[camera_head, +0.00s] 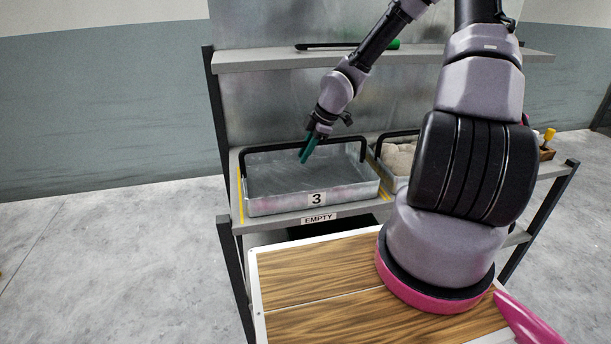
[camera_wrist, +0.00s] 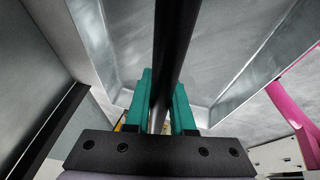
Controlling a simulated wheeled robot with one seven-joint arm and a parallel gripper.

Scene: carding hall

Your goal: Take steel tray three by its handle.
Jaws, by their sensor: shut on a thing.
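Steel tray three (camera_head: 316,196) is an empty metal tray with a "3" label on its front. It sits on the left of the rack's middle shelf, and its inside also shows in the wrist view (camera_wrist: 225,50). Its black handle (camera_head: 270,147) arches over the tray. My gripper (camera_head: 305,158) has green fingers and is at the handle's middle. In the wrist view the fingers (camera_wrist: 160,105) are shut on the black handle bar (camera_wrist: 176,40), one on each side.
A second tray (camera_head: 392,182) with pale round lumps stands close on the right, partly hidden by my arm. An "EMPTY" label (camera_head: 319,218) is on the shelf edge. An upper shelf (camera_head: 275,60) runs above. A wood-topped surface (camera_head: 315,275) lies in front. Rack posts stand at the sides.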

